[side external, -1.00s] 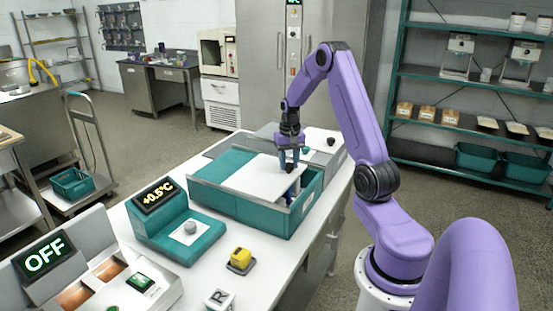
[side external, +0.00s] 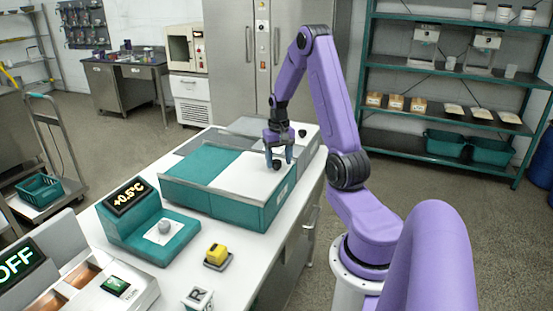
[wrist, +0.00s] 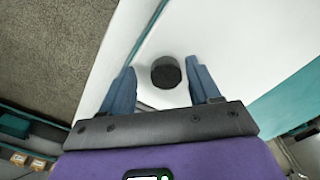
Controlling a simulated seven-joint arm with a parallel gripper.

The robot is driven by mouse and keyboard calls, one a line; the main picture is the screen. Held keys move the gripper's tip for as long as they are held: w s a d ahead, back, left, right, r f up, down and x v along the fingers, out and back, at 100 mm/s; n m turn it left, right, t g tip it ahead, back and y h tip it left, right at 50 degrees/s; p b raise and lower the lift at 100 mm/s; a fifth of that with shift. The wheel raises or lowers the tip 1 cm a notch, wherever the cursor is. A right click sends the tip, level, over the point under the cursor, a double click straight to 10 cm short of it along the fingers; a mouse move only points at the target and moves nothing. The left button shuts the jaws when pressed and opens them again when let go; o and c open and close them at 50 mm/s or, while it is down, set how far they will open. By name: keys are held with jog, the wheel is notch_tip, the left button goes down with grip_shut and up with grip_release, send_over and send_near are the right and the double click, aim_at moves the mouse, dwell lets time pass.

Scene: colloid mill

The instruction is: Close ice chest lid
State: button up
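The ice chest (side external: 225,208) is a teal box on the white bench. Its white lid panel (side external: 238,173) lies flat over the right part of the top, beside a teal top section (side external: 203,162). No open gap shows at the lid's near right edge. A black round knob (side external: 276,165) stands on the lid near its far right side. It also shows in the wrist view (wrist: 166,73). My gripper (side external: 278,157) is open above the lid, its blue fingers on either side of the knob. In the wrist view, clear space shows between the fingers (wrist: 163,88) and the knob.
A second black knob (side external: 302,133) stands on the unit behind the chest. A teal temperature display (side external: 130,201) reading +0.5°C, a yellow block (side external: 217,254) and a block marked R (side external: 197,299) are on the bench. Shelving (side external: 450,80) stands at the back right.

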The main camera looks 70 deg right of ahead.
jog(key=shift+w, duration=0.15)
jog(key=shift+r, duration=0.1)
jog(key=shift+r, duration=0.3)
notch_tip(320, 180, up, 17)
jog(key=shift+f, duration=0.2)
dwell(0.4)
jog(key=w+a+f+n, duration=0.15)
jog(key=a+n, duration=0.85)
jog(key=a, duration=1.6)
jog(key=s+a+f+n, duration=0.2)
jog(key=s+a+n, duration=0.3)
jog(key=s, duration=0.5)
jog(key=s+a+f+n, duration=0.3)
jog(key=s+a+n, duration=0.3)
jog(key=s, duration=0.3)
jog(key=shift+s+a+f+n, duration=0.25)
jog(key=shift+s+a+n, duration=0.1)
jog(key=shift+a, duration=0.35)
